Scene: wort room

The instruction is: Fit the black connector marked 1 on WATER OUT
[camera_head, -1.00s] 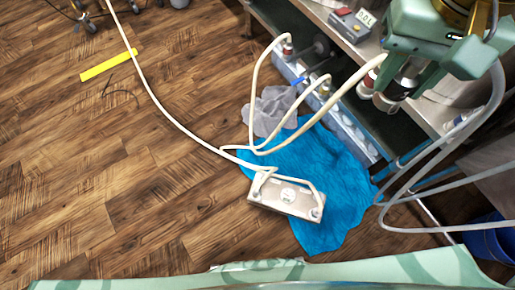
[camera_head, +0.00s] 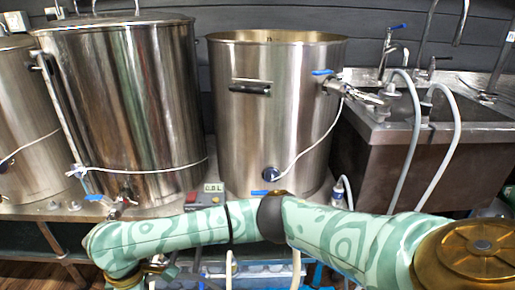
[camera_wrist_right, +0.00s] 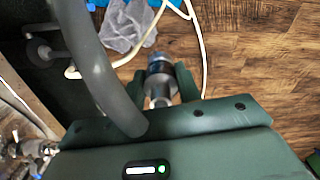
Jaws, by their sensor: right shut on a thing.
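My right gripper (camera_wrist_right: 162,74) is in the right wrist view, shut on a dark, metal-ended cylindrical connector (camera_wrist_right: 160,68). No number can be read on it. A thick grey hose (camera_wrist_right: 92,65) crosses close to the camera; whether it joins the held connector I cannot tell. In the head view my right arm spans the lower part from right to left, and its gripper end at lower left is mostly hidden. No WATER OUT label can be read in either view. My left gripper is not in view.
Steel kettles (camera_head: 125,105) and (camera_head: 280,130) stand on a bench, with a small box with a red button (camera_head: 205,197) between them. A sink (camera_head: 430,125) with grey hoses is at right. In the wrist view, a grey cloth (camera_wrist_right: 128,25) and pale hose (camera_wrist_right: 203,50) lie over the wood floor.

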